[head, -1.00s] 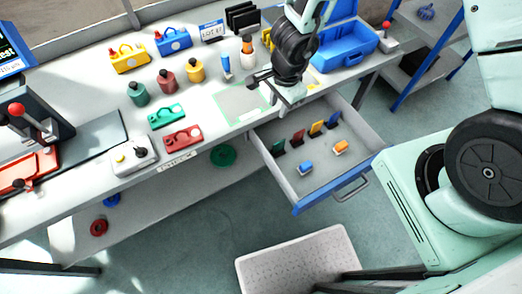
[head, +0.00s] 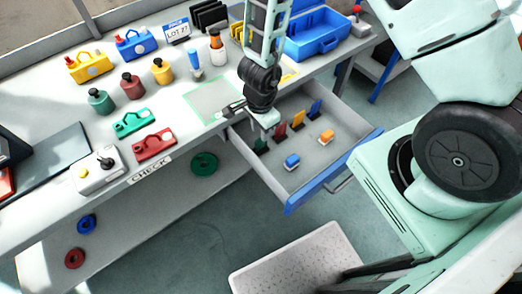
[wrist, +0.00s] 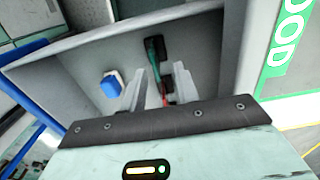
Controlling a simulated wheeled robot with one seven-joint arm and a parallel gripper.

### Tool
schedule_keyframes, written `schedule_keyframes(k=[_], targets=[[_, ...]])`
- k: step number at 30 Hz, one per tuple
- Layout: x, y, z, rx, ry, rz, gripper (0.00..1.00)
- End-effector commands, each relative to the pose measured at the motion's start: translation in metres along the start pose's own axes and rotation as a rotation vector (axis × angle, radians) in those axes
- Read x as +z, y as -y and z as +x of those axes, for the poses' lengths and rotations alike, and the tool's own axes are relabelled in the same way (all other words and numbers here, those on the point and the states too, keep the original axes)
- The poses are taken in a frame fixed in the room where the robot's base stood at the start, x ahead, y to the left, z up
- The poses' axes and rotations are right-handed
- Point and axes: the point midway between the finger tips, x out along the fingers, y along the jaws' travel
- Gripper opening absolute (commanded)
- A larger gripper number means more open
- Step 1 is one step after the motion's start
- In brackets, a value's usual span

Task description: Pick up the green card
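The green card (head: 261,146) stands upright in the open grey drawer (head: 322,165), at the left end of a row of cards. It also shows in the wrist view (wrist: 152,49), beyond my fingertips, beside a dark holder or card. My gripper (head: 266,129) is over the drawer's left back part, above and close to the green card. In the wrist view my gripper (wrist: 161,75) has its two fingers apart with a gap between them. Nothing is clearly held. A red card (wrist: 169,86) shows partly behind the right finger.
Red (head: 280,132), yellow (head: 298,120) and blue (head: 315,108) cards stand beside the green one. A blue block (head: 292,161) and an orange block (head: 326,137) lie in the drawer. The bench edge and drawer walls (wrist: 88,38) are close to my gripper.

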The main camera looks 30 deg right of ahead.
Motion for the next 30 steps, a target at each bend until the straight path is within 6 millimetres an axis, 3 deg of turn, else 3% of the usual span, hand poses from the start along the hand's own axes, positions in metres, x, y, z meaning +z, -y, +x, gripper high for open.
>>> schedule_keyframes(k=[15,24,27,30], targets=[[0.001,-0.007,0.051,0.002,0.001,0.0,0.31],[0.002,-0.007,0.053,0.0,0.001,-0.001,0.31],[0.002,-0.007,0.053,0.0,0.001,-0.001,0.03],[0.002,-0.007,0.053,0.0,0.001,-0.001,0.0]])
